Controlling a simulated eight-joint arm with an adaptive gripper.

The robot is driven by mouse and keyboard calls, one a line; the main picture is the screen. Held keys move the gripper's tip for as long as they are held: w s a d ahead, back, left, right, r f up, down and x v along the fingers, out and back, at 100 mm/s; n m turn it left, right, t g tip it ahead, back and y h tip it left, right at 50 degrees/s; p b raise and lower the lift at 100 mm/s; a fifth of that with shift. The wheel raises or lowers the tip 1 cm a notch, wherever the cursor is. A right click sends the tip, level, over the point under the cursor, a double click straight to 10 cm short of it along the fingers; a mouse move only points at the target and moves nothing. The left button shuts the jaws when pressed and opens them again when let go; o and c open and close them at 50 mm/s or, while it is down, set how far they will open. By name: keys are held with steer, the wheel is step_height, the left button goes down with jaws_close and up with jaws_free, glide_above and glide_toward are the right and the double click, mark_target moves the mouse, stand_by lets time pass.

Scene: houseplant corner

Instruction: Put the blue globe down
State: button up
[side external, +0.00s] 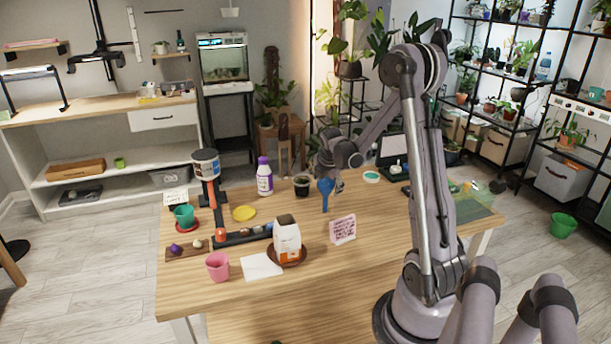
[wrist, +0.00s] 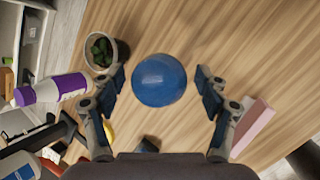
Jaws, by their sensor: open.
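The blue globe (side external: 326,187) is round on top, with a narrow stem pointing down to the wooden table (side external: 380,228). It appears upright; I cannot tell what keeps it standing. In the wrist view the globe (wrist: 159,80) shows as a blue ball between my fingers. My gripper (wrist: 160,88) is open, with a visible gap between the globe and each finger. In the side view my gripper is right by the globe and partly hidden by it and my wrist.
A dark pot with a plant (side external: 301,185) and a purple-capped white bottle (side external: 264,178) stand left of the globe.

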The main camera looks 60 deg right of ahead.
steer(key=v, duration=1.2)
steer(key=a+m+t+y, duration=0.2)
steer(key=a+m, duration=0.5)
steer(key=a, duration=0.9)
steer(key=s+a+m+t+y, duration=0.1)
steer(key=a+m, duration=0.6)
steer(key=a, duration=1)
steer(key=shift+s+a+r+m+t+y, duration=0.2)
steer(key=shift+s+r+m+t+y, duration=0.15)
steer(key=shift+t+y, duration=0.65)
